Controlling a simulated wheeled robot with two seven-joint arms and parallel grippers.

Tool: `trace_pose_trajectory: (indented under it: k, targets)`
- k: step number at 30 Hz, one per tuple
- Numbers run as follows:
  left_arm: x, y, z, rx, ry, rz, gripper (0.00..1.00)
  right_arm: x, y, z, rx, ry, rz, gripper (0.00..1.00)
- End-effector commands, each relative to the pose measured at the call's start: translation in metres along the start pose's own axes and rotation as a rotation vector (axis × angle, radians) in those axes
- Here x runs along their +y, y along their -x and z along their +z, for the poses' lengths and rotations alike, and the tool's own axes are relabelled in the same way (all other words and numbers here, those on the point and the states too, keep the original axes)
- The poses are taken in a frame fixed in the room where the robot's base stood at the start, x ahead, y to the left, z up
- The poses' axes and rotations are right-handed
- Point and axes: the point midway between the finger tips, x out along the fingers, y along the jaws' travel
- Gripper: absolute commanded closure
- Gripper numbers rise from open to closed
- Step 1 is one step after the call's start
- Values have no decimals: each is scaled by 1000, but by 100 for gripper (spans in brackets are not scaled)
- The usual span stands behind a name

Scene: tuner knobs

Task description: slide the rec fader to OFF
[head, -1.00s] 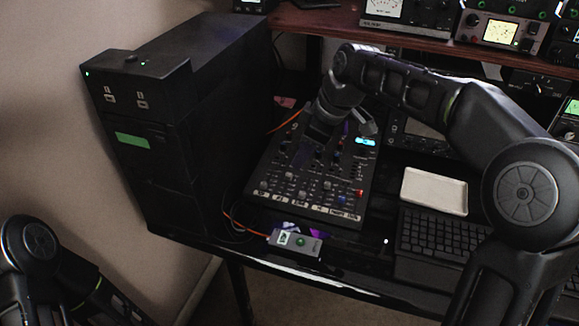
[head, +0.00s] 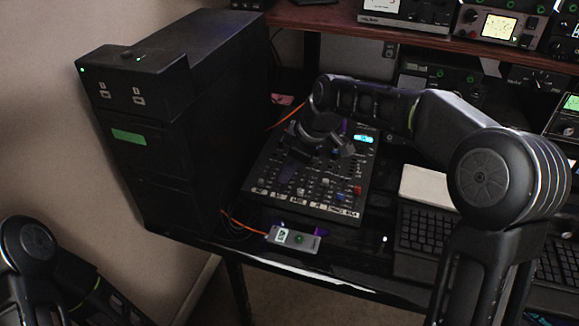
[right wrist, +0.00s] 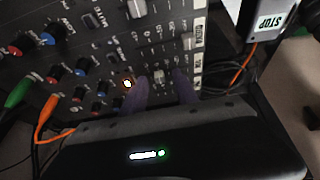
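The black mixer panel (head: 345,170) lies on the desk beside the tall black tower, with knobs and rows of pale fader caps. I cannot read which fader is rec. My right gripper (head: 292,168) is low over the panel's left part, mostly hidden by its own wrist in the head view. In the right wrist view, its two dim purple fingers (right wrist: 163,92) are apart, close to the panel (right wrist: 110,40). A small pale fader cap (right wrist: 158,76) shows between them; I cannot tell whether they touch it. My left gripper is out of view; only its arm shows.
The black tower (head: 150,170) stands close to the mixer's left. Orange cables (right wrist: 42,120) run nearby. A keyboard (head: 425,230) and white tray (head: 428,187) lie right.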

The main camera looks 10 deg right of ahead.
Motion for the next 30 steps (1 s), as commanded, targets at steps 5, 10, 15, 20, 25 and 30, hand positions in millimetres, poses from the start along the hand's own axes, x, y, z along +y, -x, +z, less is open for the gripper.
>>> trace_pose_trajectory:
  k: [5, 10, 15, 20, 25, 30]
  targets:
    - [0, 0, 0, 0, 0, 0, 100, 0, 0, 0, 0, 0, 0, 75]
    - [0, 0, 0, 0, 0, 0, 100, 0, 0, 0, 0, 0, 0, 89]
    - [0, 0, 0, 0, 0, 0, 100, 0, 0, 0, 0, 0, 0, 100]
    - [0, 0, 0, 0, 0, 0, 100, 0, 0, 0, 0, 0, 0, 100]
    - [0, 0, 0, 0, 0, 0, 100, 0, 0, 0, 0, 0, 0, 100]
    - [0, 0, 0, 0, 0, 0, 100, 0, 0, 0, 0, 0, 0, 100]
